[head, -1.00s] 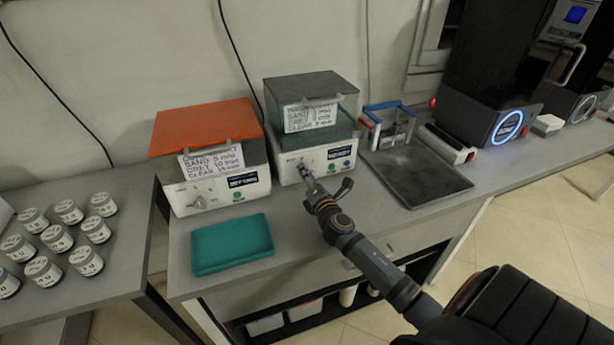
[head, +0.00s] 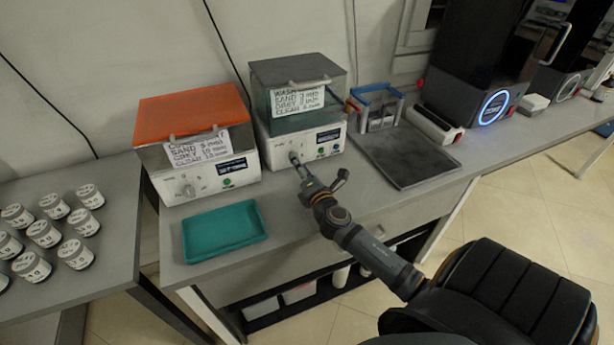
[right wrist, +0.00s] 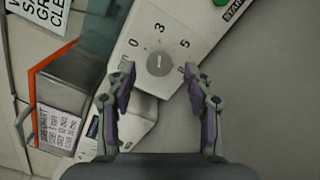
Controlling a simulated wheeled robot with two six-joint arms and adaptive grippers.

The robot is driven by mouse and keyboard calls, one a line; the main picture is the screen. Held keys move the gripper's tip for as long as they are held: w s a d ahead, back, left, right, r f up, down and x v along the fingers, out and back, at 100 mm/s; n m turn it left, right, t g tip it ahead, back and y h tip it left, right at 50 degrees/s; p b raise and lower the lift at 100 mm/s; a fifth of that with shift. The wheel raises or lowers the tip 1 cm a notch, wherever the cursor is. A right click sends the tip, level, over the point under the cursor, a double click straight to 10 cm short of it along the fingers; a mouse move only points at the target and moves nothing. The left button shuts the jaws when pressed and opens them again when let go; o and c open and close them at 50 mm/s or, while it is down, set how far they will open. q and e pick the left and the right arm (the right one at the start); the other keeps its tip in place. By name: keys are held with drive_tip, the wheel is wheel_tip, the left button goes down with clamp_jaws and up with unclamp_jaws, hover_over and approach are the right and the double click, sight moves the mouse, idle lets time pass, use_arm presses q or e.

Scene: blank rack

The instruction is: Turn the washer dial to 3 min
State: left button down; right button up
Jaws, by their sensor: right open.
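The washer (head: 325,138) is a white-fronted box with a dark see-through lid and a handwritten label of wash times. Its round grey dial (right wrist: 160,63) shows in the right wrist view, with 0, 3 and 5 printed around its upper side. A short dark mark on the dial looks roughly upright, toward the 3; its exact setting is hard to read. My right gripper (right wrist: 158,82) is open, one finger on each side of the dial; contact is not visible. In the head view the right gripper (head: 298,166) reaches the washer's front and partly hides the dial. My left gripper is out of view.
An orange-lidded curing box (head: 207,178) stands left of the washer. A teal tray (head: 224,232) lies in front, with a dark flat tray (head: 405,156) and blue-handled rack (head: 377,105) on the right. Several labelled jars (head: 75,253) stand on the left table.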

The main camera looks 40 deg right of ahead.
drive_tip(key=v, duration=0.9)
drive_tip(key=shift+w, duration=0.1)
